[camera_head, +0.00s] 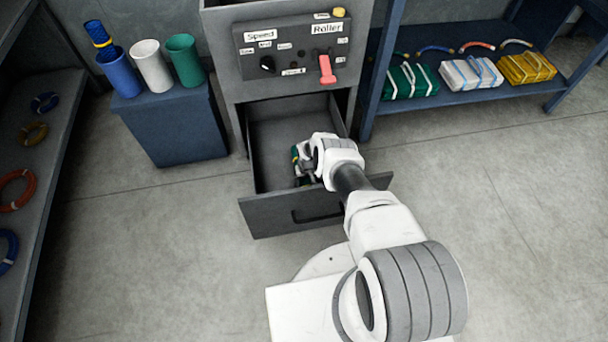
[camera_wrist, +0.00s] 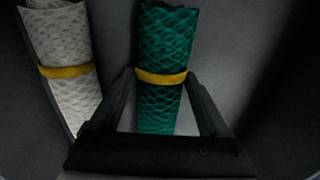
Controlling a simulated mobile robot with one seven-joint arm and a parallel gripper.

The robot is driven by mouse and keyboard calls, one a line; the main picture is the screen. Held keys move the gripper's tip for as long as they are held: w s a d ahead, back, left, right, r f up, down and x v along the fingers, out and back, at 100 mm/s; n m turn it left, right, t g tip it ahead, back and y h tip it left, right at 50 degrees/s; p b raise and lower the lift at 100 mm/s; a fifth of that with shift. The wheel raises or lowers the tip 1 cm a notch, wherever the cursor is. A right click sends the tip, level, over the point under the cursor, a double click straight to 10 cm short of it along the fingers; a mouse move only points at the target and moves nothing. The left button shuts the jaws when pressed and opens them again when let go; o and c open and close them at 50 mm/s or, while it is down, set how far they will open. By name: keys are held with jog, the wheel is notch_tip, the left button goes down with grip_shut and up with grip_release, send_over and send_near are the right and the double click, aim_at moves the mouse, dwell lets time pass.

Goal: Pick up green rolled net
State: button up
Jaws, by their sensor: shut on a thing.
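The green rolled net (camera_wrist: 161,110) with a yellow band lies in the open drawer (camera_head: 290,217). In the wrist view it is between the two fingers of my gripper (camera_wrist: 160,80), which is shut on it near the band. In the head view a small part of the green net (camera_head: 295,156) shows beside my gripper (camera_head: 305,170); my wrist hides the rest. A white rolled net (camera_wrist: 70,85) with a yellow band lies just left of the green one, outside the fingers.
The drawer walls surround my gripper closely. Above is a panel with Speed and Roller controls (camera_head: 290,48). Left stands a blue cabinet (camera_head: 172,130) with blue, white and green cylinders. A shelf with bundled nets (camera_head: 470,74) is at right. Floor around is clear.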

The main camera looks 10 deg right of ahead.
jog(key=shift+w, duration=0.1)
grip_shut()
jog(key=shift+r, duration=0.1)
